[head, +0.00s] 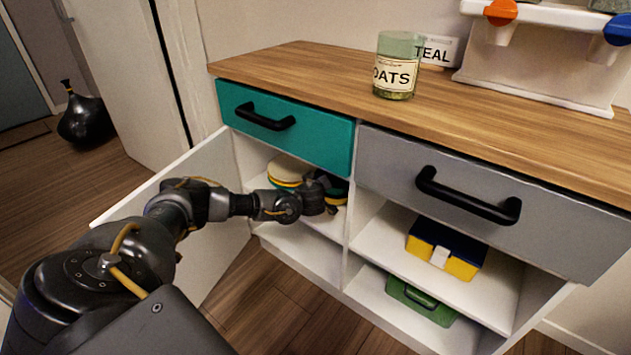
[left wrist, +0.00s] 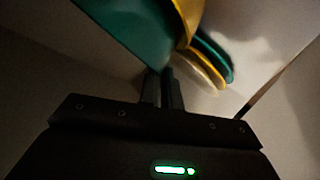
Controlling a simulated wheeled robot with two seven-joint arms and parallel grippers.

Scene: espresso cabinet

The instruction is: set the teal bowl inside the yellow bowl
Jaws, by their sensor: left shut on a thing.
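My left gripper (head: 322,193) reaches into the left compartment under the teal drawer. In the left wrist view its fingers (left wrist: 163,88) are close together at the edge of a large teal surface, which looks like the teal bowl (left wrist: 135,32); the grip itself is partly dark. A yellow bowl (left wrist: 188,14) lies right against the teal one there; I cannot tell whether one is inside the other. In the head view, teal and yellow edges show beside the gripper, mostly hidden by it. My right gripper is not in view.
A stack with a cream bowl (head: 287,168) on top stands left on the same shelf. The cabinet door (head: 190,215) stands open. A divider (head: 358,225) bounds the right. The teal drawer (head: 285,125) is close above. A blue-yellow box (head: 447,249) and green case (head: 420,300) stand right.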

